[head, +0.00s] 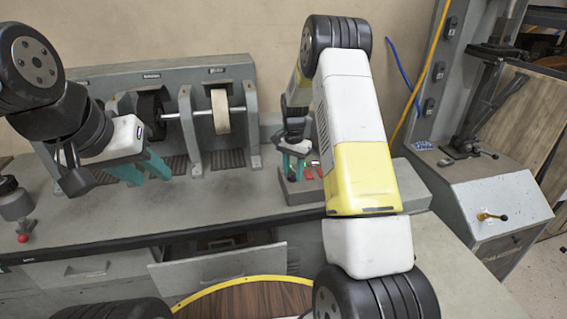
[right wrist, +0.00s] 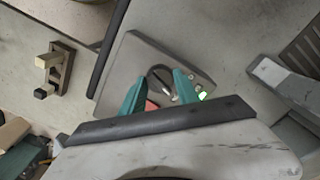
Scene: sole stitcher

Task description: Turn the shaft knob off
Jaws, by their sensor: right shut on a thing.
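The shaft knob (right wrist: 161,83) is a round dark dial with a pale bar on a grey control box (right wrist: 135,55), seen in the right wrist view. My right gripper (right wrist: 157,86) has its teal fingers on either side of the knob and is shut on it. In the head view my right gripper (head: 297,160) is at the control box (head: 300,195) on the bench, and the knob is hidden there. A green light (right wrist: 203,96) glows beside the knob, and a red part (right wrist: 152,106) is partly hidden by a finger. My left gripper (head: 146,172) is open and empty above the bench.
A grey machine with a pale wheel (head: 220,111) on a shaft stands at the back of the bench (head: 225,205). A drawer (head: 220,272) stands open below the bench's front edge.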

